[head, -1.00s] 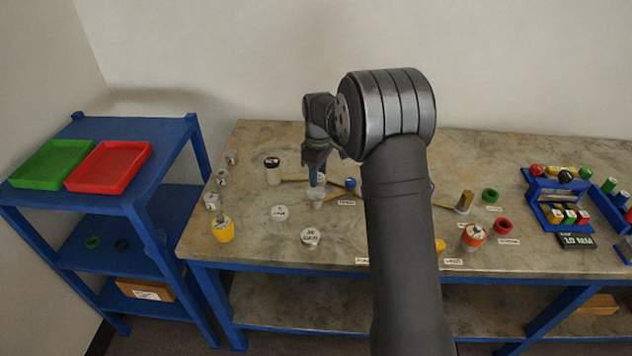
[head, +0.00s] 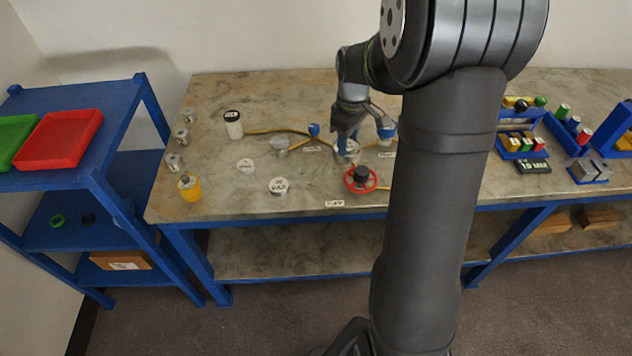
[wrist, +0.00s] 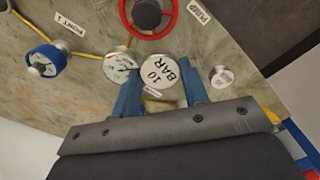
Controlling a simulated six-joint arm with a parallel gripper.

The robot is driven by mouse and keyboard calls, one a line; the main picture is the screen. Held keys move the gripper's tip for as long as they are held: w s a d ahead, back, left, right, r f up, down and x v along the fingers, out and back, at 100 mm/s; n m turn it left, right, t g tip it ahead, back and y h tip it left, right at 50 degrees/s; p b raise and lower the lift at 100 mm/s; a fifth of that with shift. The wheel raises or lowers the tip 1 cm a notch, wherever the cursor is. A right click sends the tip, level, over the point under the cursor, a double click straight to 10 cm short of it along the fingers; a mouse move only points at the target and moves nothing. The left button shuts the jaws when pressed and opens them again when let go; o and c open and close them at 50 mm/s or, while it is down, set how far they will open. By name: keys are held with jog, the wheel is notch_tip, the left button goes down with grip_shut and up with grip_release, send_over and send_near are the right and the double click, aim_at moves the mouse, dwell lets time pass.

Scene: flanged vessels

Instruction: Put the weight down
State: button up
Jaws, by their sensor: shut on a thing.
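A round silver weight with a white top marked "10 BAR" (wrist: 158,71) sits between my fingers in the wrist view. In the head view its pale top (head: 346,149) shows just below my fingertips. My gripper (head: 347,134) is shut on it, over the middle of the bench; in the wrist view both blue fingers (wrist: 160,92) flank the weight. I cannot tell whether its underside touches anything. A round dial (wrist: 119,67) lies right beside the weight in the wrist view.
A red handwheel (head: 361,180) stands in front of my gripper. A silver fitting (head: 280,147), a blue valve (head: 314,130) and a blue-collared part (head: 386,129) are near. Another weight (head: 278,186) and a pale disc (head: 247,166) sit left on the bench (head: 225,205).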

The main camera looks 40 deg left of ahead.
jog(key=s+d+f+m, duration=0.1)
jog(key=s+d+f, duration=0.1)
jog(key=d, duration=0.4)
send_over(317, 188)
jog(key=shift+m, duration=0.3)
notch_tip(317, 188, down, 7)
jog(key=shift+f, duration=2)
jog(key=shift+f, duration=0.2)
jog(key=o, duration=1.1)
